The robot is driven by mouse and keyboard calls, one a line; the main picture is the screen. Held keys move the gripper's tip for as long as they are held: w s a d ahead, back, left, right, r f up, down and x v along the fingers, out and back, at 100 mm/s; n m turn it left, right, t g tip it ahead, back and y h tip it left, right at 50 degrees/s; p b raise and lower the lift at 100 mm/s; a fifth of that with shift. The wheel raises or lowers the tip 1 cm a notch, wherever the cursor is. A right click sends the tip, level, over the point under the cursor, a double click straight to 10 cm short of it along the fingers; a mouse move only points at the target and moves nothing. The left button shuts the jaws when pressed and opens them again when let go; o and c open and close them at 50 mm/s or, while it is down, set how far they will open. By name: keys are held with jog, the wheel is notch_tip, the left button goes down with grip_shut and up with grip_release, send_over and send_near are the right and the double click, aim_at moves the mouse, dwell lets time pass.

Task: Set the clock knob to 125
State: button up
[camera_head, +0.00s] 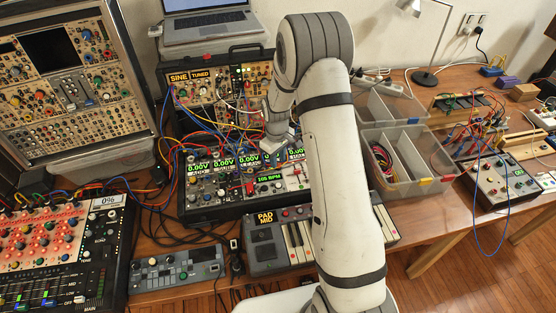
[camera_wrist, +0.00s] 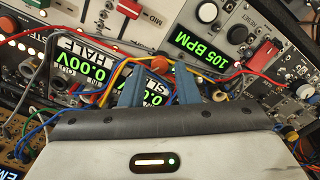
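The clock module's green display (camera_head: 270,178) reads 105 BPM in the head view, and the same display (camera_wrist: 205,50) shows upside-tilted in the wrist view. A dark round control (camera_wrist: 237,34) sits beside that display; I cannot tell whether it is the clock knob. My gripper (camera_head: 277,133) is over the upper part of the synth rack in the head view. In the wrist view my gripper (camera_wrist: 160,88) shows two blue-grey fingers standing apart, with cables and lit displays behind them. An orange-red round cap (camera_wrist: 158,64) shows beyond the gap; I see no grip on it.
Many patch cables (camera_head: 215,130) cross the rack around my gripper. Several displays (camera_head: 222,163) read 0.00V. A laptop (camera_head: 208,25) stands behind; a small keyboard (camera_head: 300,240) lies in front. Grey bins (camera_head: 440,163) stand to the right.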

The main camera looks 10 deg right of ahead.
jog(key=shift+f, duration=1.1)
grip_shut()
